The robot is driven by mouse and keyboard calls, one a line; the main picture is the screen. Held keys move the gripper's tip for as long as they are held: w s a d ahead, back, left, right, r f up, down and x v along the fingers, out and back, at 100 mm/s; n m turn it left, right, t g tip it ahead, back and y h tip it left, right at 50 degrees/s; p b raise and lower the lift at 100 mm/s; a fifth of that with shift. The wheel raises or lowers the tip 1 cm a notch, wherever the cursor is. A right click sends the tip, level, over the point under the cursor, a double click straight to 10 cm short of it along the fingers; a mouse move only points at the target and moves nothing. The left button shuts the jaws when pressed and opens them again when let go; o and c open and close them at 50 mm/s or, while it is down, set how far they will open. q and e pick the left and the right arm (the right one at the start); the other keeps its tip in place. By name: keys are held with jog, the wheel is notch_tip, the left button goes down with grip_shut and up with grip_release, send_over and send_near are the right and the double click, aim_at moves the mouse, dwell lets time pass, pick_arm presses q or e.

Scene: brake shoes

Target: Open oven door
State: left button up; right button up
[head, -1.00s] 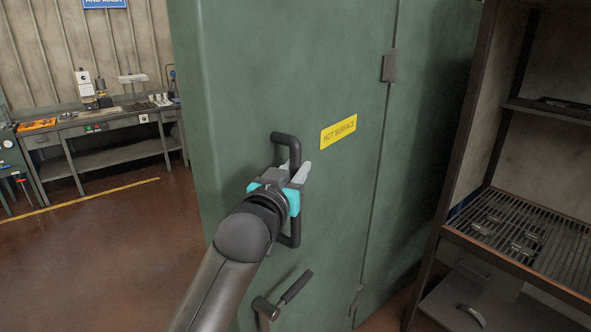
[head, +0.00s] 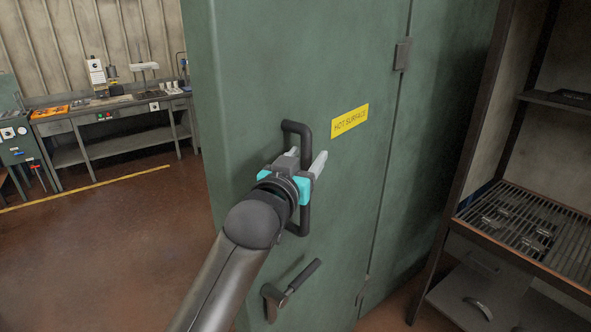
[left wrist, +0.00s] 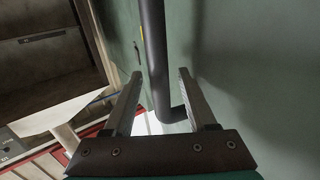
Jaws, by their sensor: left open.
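The green oven door (head: 270,85) fills the middle of the head view, with a yellow "HOT SURFACE" label (head: 350,120) on it. A dark upright bar handle (head: 304,208) stands out from the door. My left gripper (head: 310,168) is at this handle, with its fingers open. In the left wrist view the handle bar (left wrist: 153,60) runs between the two open fingers (left wrist: 160,95), with gaps seen on both sides. A dark lever latch (head: 291,288) sits lower on the door, slanting up to the right. My right gripper is not in view.
A dark shelf rack (head: 520,215) with a slatted shelf holding small metal parts stands at the right, close to the oven. A grey workbench (head: 110,122) is at the back left. The red-brown floor (head: 110,240) left of the oven is clear.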

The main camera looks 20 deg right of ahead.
pick_arm(q)
jog(key=b+v, duration=0.2)
jog(key=v, duration=1.3)
jog(key=shift+b, duration=0.3)
jog(key=shift+a, duration=0.1)
jog(key=s+a+f+n+g+y, duration=0.3)
jog(key=s+a+f+y, duration=0.15)
jog(key=a+f, duration=0.7)
jog(key=s+a+f+n+g+y, duration=0.25)
jog(key=s+a+f+y, duration=0.4)
jog(key=f, duration=0.85)
jog(key=s+a+f+g, duration=0.4)
jog(key=s+a+f, duration=0.2)
jog(key=s+a, duration=0.35)
notch_tip(320, 180, down, 32)
jog(key=s+g+b, duration=0.2)
jog(key=b, duration=0.8)
jog(key=s+a+f+b, duration=0.1)
jog(key=s+f+b, duration=0.4)
jog(key=f, duration=0.7)
jog(key=s+a+f+g+b, duration=0.1)
jog(key=s+f+b, duration=0.3)
jog(key=s+f, duration=0.6)
notch_tip(320, 180, down, 2)
jog(key=shift+s+a+f+y+b, duration=0.2)
jog(key=shift+a+y+b, duration=0.2)
jog(key=shift+a, duration=0.2)
